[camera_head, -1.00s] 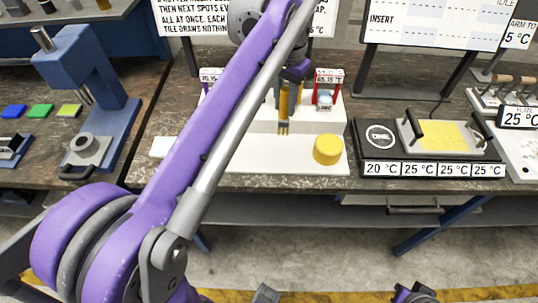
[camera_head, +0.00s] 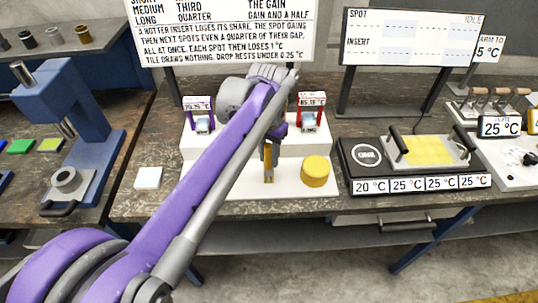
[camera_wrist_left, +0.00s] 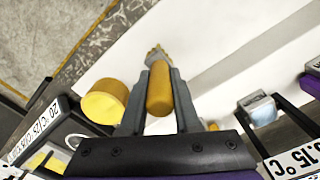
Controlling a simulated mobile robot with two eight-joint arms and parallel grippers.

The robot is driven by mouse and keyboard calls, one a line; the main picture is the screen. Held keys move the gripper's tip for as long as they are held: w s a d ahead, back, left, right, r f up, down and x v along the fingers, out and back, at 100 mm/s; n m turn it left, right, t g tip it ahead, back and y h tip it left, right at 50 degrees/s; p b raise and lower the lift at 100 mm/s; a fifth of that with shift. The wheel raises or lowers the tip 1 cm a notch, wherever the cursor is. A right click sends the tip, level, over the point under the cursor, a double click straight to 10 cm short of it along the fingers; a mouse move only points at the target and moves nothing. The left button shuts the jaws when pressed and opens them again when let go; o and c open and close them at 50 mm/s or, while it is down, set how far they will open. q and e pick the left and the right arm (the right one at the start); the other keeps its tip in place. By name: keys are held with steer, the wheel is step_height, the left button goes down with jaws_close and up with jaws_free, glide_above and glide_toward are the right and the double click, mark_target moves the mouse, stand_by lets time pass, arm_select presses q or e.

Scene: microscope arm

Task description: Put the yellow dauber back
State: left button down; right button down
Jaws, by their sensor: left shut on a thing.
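The yellow dauber (camera_head: 268,163) is in my left gripper (camera_head: 271,140), which is shut on it. It hangs roughly upright, tip down, over the low front step of the white stand (camera_head: 235,183). Whether its tip touches the step, I cannot tell. In the left wrist view the dauber (camera_wrist_left: 159,90) lies between the two fingers (camera_wrist_left: 158,100), its ragged tip pointing away. A round yellow pot (camera_head: 315,171) stands on the same step, just right of the dauber and apart from it; it also shows in the wrist view (camera_wrist_left: 105,101). My left arm hides part of the stand.
A purple-framed holder (camera_head: 200,114) and a red-framed holder (camera_head: 312,111) stand on the upper step. A plate with black handles (camera_head: 428,150) is to the right, a blue press (camera_head: 75,105) to the left. A white tile (camera_head: 148,177) lies left of the stand.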

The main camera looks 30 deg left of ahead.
arm_select(q)
steer(key=shift+f, duration=0.15)
steer(key=c, duration=0.6)
jaws_free()
steer(key=shift+c, duration=0.2)
step_height(320, 180, up, 12)
steer(key=shift+r+p, duration=0.2)
steer(key=shift+p, duration=0.4)
steer(key=s+d+f+t, duration=0.2)
steer(key=s+d+f, duration=0.1)
steer(key=s+f, duration=0.5)
steer(key=s+d+f+t, duration=0.3)
steer(key=s+f, duration=0.5)
steer(key=f, duration=0.6)
steer(key=shift+s+d+f, duration=0.2)
steer(key=shift+d+f, duration=0.2)
